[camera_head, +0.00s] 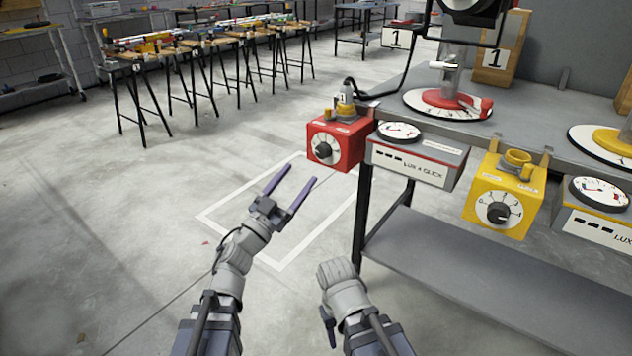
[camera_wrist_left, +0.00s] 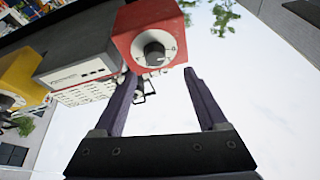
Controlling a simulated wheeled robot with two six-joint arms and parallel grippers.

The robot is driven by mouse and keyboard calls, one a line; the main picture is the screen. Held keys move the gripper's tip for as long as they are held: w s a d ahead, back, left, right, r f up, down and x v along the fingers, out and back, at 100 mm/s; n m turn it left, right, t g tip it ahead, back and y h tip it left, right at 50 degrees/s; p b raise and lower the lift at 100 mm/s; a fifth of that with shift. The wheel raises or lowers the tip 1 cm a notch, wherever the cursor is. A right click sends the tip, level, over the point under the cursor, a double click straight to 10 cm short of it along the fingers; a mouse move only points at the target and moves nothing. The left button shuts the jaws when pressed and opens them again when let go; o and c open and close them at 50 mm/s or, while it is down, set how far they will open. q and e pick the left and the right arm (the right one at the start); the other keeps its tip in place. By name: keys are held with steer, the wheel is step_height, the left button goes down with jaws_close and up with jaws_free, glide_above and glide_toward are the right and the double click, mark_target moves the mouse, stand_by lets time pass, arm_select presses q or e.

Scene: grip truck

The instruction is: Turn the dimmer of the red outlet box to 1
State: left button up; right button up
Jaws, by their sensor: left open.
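The red outlet box (camera_head: 335,142) hangs at the left front corner of the bench, with a round black dimmer knob (camera_head: 323,149) on its front face. In the left wrist view the red box (camera_wrist_left: 150,22) and its knob (camera_wrist_left: 155,53) show above the fingers. My left gripper (camera_head: 294,186) is open and empty, below and left of the red box, apart from it. Its two fingers also show in the left wrist view (camera_wrist_left: 163,95). My right arm shows at the lower middle, but its gripper fingers are not visible. The knob's exact setting is too small to read.
A grey Lux 4 Click box (camera_head: 415,160) hangs right beside the red box. A yellow outlet box (camera_head: 504,194) and another grey box are further right. The bench (camera_head: 560,150) has a lower shelf (camera_head: 470,260). The floor on the left is free.

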mark_target(320, 154)
arm_select(q)
steer(key=shift+s+d+f+m+g+h, duration=0.2)
steer(key=shift+s+f+m+g+h, duration=0.05)
steer(key=shift+m+g+h, duration=0.05)
arm_select(e)
steer(key=shift+f, duration=0.4)
arm_select(q)
steer(key=shift+w, duration=0.1)
arm_select(e)
steer(key=shift+r, duration=0.1)
arm_select(q)
steer(key=p+x, duration=0.3)
steer(key=x, duration=0.4)
steer(key=shift+w+d+r, duration=0.15)
steer(key=shift+w+d, duration=0.05)
steer(key=shift+w, duration=0.05)
arm_select(e)
step_height(320, 154, up, 3)
steer(key=shift+f, duration=0.1)
arm_select(q)
jaws_close()
